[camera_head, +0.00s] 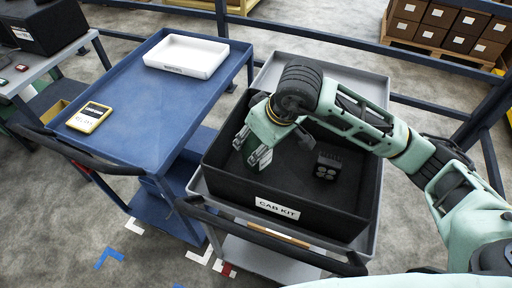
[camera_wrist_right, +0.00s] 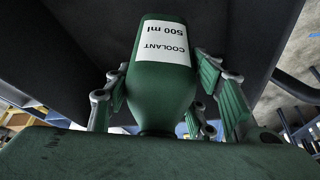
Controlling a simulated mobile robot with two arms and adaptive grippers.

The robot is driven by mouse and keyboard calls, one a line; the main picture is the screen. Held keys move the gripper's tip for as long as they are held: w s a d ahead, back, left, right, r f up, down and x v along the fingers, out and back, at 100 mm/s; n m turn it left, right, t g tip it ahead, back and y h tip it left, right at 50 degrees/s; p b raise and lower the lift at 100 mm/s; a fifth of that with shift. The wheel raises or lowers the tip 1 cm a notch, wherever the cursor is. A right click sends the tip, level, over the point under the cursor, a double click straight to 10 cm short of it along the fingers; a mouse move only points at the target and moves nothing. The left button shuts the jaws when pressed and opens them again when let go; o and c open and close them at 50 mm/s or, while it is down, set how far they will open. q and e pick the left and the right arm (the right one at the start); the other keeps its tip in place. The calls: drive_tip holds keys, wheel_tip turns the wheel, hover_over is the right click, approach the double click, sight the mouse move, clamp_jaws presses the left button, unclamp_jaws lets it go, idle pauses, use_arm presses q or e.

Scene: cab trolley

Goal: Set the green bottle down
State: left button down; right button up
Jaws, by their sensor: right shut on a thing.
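The green bottle (camera_wrist_right: 160,95) has a white label reading "COOLANT 500 ml", upside down in the right wrist view. My right gripper (camera_wrist_right: 168,100) is shut on it, with a ribbed finger on each side and the neck end toward my palm. In the head view my right gripper (camera_head: 256,152) points down into the left part of the black "CAB KIT" bin (camera_head: 228,190). The bottle is mostly hidden there by my gripper. I cannot tell whether its base touches the bin floor. My left gripper is out of view.
A black block with round faces (camera_head: 326,168) stands in the bin, right of my gripper. The bin sits on a grey trolley (camera_head: 375,88). A blue trolley (camera_head: 140,85) at left carries a white tray (camera_head: 187,55) and a yellow device (camera_head: 89,117).

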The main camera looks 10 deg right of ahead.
drive_tip(key=shift+w+a+f, duration=0.15)
drive_tip(key=shift+w+a, duration=0.05)
drive_tip(key=shift+a, duration=0.15)
drive_tip(key=shift+f, duration=0.2)
wheel_tip(320, 180, down, 3)
drive_tip(key=shift+f+p, duration=0.1)
drive_tip(key=shift+p, duration=0.6)
drive_tip(key=shift+f, duration=0.2)
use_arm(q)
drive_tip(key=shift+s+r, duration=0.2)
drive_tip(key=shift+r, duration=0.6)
use_arm(e)
drive_tip(key=shift+f+b, duration=0.25)
drive_tip(key=shift+b, duration=0.05)
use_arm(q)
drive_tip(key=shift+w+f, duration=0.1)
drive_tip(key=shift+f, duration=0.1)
use_arm(e)
drive_tip(key=o, duration=1.7)
